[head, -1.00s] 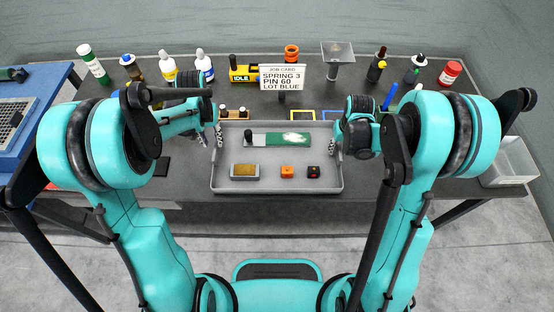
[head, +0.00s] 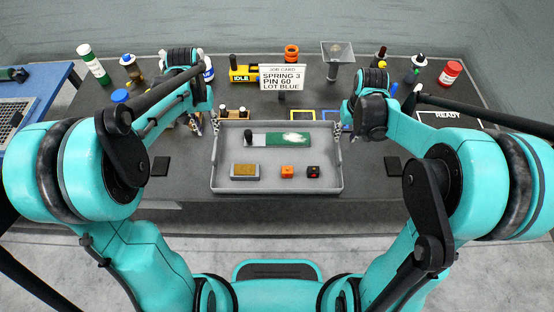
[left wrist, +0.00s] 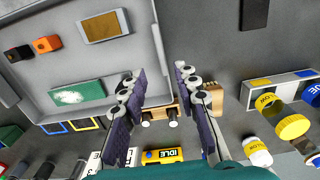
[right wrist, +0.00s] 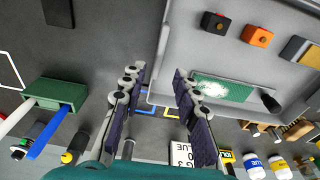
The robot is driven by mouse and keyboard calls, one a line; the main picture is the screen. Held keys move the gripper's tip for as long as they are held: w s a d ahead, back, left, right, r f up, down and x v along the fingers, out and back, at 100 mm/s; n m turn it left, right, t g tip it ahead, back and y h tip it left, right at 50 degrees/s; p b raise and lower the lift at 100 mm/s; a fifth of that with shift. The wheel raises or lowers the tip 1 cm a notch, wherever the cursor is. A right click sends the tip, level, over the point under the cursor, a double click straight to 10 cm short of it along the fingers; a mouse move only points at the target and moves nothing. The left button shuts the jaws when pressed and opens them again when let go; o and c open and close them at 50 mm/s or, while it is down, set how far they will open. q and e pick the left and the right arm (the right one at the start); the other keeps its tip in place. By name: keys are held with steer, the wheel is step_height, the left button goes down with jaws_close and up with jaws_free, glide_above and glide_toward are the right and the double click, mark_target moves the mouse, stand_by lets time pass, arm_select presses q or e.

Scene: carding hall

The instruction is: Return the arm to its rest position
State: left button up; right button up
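My left gripper (head: 204,121) is at the back left corner of the grey tray (head: 280,187), above the table. In the left wrist view its fingers (left wrist: 155,75) are apart with nothing between them. My right gripper (head: 350,132) is at the tray's back right corner. In the right wrist view its fingers (right wrist: 158,78) are also apart and empty. Both arms are bent, with their elbows out to the sides. Each gripper's fingers are partly hidden or small in the head view.
The tray holds a green strip with a white patch (head: 297,139), a brown-topped block (head: 245,171), an orange block (head: 288,172) and a black block (head: 313,172). A job card (head: 282,78) and several bottles stand behind. A green holder (right wrist: 50,92) with sticks is near my right gripper.

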steer(key=shift+s+r, duration=0.1)
steer(key=shift+r, duration=0.95)
